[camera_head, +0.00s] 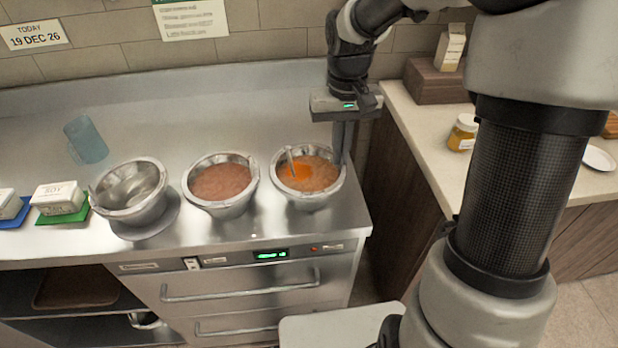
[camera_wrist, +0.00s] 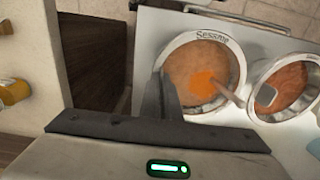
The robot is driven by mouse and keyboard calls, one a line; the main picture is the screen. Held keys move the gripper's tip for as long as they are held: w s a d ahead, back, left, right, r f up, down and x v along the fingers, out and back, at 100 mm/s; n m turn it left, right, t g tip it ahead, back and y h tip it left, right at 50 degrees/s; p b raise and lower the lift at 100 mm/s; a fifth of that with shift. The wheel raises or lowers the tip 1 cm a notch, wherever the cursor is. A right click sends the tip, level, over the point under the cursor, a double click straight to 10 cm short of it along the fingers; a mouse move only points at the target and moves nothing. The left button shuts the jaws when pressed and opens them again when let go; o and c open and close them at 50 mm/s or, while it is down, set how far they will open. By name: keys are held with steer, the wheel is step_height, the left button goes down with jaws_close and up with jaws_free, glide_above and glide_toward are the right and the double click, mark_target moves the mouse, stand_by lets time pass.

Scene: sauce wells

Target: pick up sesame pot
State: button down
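The sesame pot (camera_head: 306,201) is a metal bowl of orange sauce at the right end of the steel counter. Its rim reads "Sesame" in the wrist view (camera_wrist: 212,37). A spoon (camera_head: 291,160) stands in the sauce. My gripper (camera_head: 341,160) points down at the pot's right rim. In the wrist view its fingers (camera_wrist: 163,84) are close together at the rim's left edge and appear shut on it. The exact contact is partly hidden by the fingers. The pot looks upright and resting on the counter.
A middle pot (camera_head: 222,209) of reddish sauce stands close to the left. Further left are an empty metal bowl (camera_head: 130,211), a blue cup (camera_head: 86,140) and a white SOY box (camera_head: 57,198).

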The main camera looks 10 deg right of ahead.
steer(key=shift+r, duration=0.1)
step_height(320, 180, up, 10)
steer(key=p, duration=0.1)
stand_by(0.5)
steer(key=shift+w+f+b, duration=0.1)
steer(key=shift+f+b, duration=0.4)
steer(key=shift+f, duration=0.6)
